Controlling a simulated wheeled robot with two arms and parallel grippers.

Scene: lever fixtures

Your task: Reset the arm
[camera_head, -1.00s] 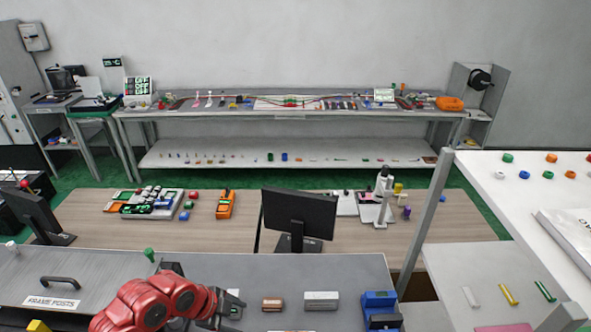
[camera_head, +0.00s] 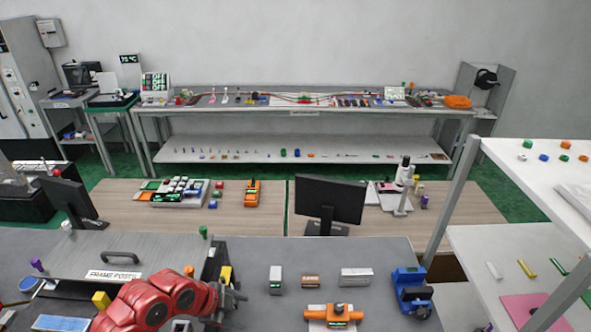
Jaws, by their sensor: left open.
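My red left arm comes in from the bottom left in the head view. Its dark left gripper (camera_head: 236,298) points right, above the grey front bench (camera_head: 388,252). It is open, and I see nothing held between its fingers. An orange-handled fixture (camera_head: 333,315) sits on the bench to its right, apart from it. A grey block with a green face (camera_head: 276,281) stands just right of the gripper. My right gripper is not in view.
A brown block (camera_head: 310,281), a silver block (camera_head: 356,278) and a blue vise-like device (camera_head: 411,292) stand on the bench farther right. A black monitor (camera_head: 330,200) rises behind. A white shelf unit (camera_head: 510,240) bounds the right.

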